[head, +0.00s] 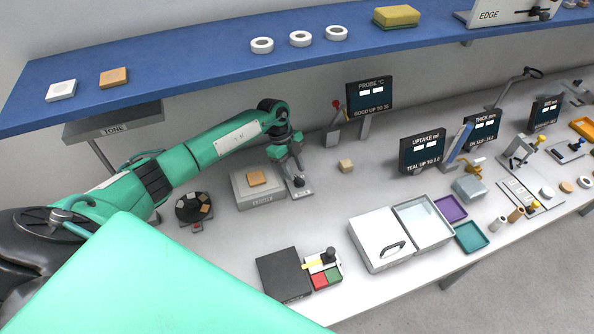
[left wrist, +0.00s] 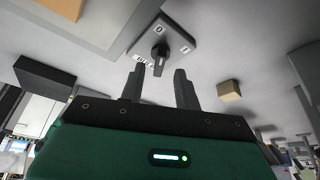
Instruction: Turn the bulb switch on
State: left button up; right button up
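The switch (left wrist: 180,35) is a small light grey plate with a dark rotary knob (left wrist: 160,55), a 0 mark, an I mark and a white label too small to read surely. In the head view its plate (head: 301,188) lies on the bench right beside a grey box. My left gripper (left wrist: 160,82) is open, its two dark fingers apart with the knob just beyond and between the tips; I see no contact. In the head view my left gripper (head: 289,163) points down over the plate and hides part of it. Which mark the knob points at is unclear. My right gripper is out of view.
The grey box (head: 262,196) bears an orange tile (head: 257,178). A tan block (head: 346,166) lies to the right, below the probe sign (head: 369,95). A dark round holder (head: 193,208) stands left. The blue shelf (head: 200,65) runs above the bench.

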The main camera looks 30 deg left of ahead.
aim_at(298, 181)
pick_arm(q)
jog(key=shift+x, duration=1.45)
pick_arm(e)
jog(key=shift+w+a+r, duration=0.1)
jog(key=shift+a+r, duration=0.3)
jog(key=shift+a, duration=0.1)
pick_arm(q)
jog(key=shift+c, duration=0.4)
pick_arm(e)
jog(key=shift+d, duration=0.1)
pick_arm(q)
grip_shut()
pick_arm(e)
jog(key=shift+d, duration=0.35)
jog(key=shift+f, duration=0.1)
